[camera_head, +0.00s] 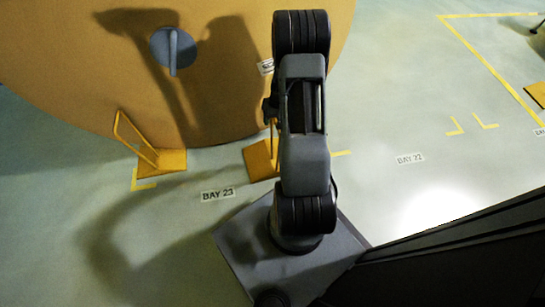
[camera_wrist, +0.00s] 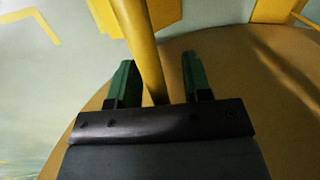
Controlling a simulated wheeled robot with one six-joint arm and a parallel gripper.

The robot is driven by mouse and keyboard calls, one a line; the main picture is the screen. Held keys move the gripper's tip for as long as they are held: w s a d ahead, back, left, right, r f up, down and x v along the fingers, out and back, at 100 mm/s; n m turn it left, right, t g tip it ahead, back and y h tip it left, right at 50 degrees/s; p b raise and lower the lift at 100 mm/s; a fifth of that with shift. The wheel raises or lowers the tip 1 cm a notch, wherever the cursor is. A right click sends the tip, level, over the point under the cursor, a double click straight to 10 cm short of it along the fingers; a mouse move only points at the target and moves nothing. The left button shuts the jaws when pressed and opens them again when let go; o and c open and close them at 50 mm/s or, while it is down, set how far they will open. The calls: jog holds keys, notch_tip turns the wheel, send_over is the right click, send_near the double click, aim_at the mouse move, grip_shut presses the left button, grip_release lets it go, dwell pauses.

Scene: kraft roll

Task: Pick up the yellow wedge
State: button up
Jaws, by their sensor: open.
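A yellow wedge (camera_head: 260,160) with an upright bar handle stands on the floor at the foot of a big brown roll (camera_head: 90,60), partly hidden behind my arm in the head view. In the wrist view the wedge (camera_wrist: 166,12) is at the top, and its yellow bar (camera_wrist: 143,50) runs down between my green fingers. My gripper (camera_wrist: 160,60) is open, with a finger on each side of the bar and gaps visible. I cannot tell how deep the bar sits between them. The head view hides most of my gripper behind the arm.
A second yellow wedge (camera_head: 165,162) with a handle stands left along the roll; it also shows at the wrist view's upper right (camera_wrist: 272,10). The roll has a grey round core (camera_head: 173,48). The floor right of my arm is mostly clear, with yellow markings and bay labels (camera_head: 410,159).

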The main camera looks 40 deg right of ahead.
grip_shut()
dwell(0.4)
jog(key=shift+w, duration=0.1)
dwell(0.9)
